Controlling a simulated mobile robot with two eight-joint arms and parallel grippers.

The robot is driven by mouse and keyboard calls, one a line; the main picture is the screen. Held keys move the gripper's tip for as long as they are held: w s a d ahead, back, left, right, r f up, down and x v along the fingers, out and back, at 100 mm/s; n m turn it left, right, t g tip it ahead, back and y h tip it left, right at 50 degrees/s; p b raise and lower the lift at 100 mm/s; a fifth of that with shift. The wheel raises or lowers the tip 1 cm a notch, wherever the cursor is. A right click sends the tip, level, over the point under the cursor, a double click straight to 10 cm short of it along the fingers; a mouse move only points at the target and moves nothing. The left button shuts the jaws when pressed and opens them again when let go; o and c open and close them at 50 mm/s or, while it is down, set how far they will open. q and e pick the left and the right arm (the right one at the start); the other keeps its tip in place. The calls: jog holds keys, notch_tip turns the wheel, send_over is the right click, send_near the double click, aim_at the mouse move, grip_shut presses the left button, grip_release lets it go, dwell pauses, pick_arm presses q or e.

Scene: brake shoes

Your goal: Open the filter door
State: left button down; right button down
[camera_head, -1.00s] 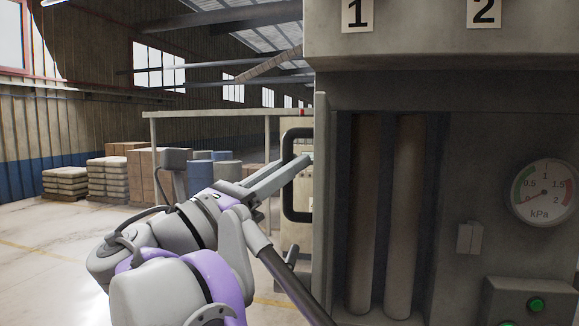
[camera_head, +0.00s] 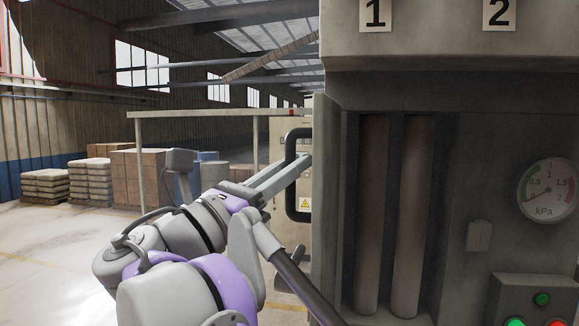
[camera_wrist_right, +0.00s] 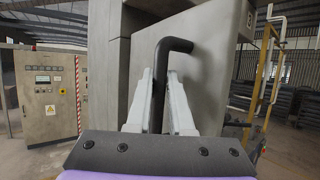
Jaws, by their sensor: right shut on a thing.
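The filter door (camera_head: 325,200) shows nearly edge-on in the head view, standing open at the left side of the filter cabinet (camera_head: 435,90). Two tall cylindrical filters (camera_head: 408,215) are exposed inside. The door's black bar handle (camera_head: 291,175) is on its left face. My right gripper (camera_head: 306,160) reaches in from the lower left and is shut on this handle. In the right wrist view the handle (camera_wrist_right: 174,46) passes between the fingers of my right gripper (camera_wrist_right: 160,85), with its bent end above them. My left gripper is not in view.
A pressure gauge (camera_head: 548,190) and a small latch block (camera_head: 479,236) are on the cabinet front, with a button box (camera_head: 540,298) below. A control cabinet (camera_wrist_right: 47,95) stands behind the handle. Stacked boxes (camera_head: 137,175) are far left. Open floor lies at left.

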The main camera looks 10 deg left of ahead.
jog(key=c, duration=0.8)
grip_release()
jog(key=shift+w, duration=0.1)
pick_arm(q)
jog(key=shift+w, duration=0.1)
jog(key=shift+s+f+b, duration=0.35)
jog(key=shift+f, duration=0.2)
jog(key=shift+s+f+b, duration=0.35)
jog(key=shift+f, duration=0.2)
pick_arm(e)
jog(key=v, duration=1.1)
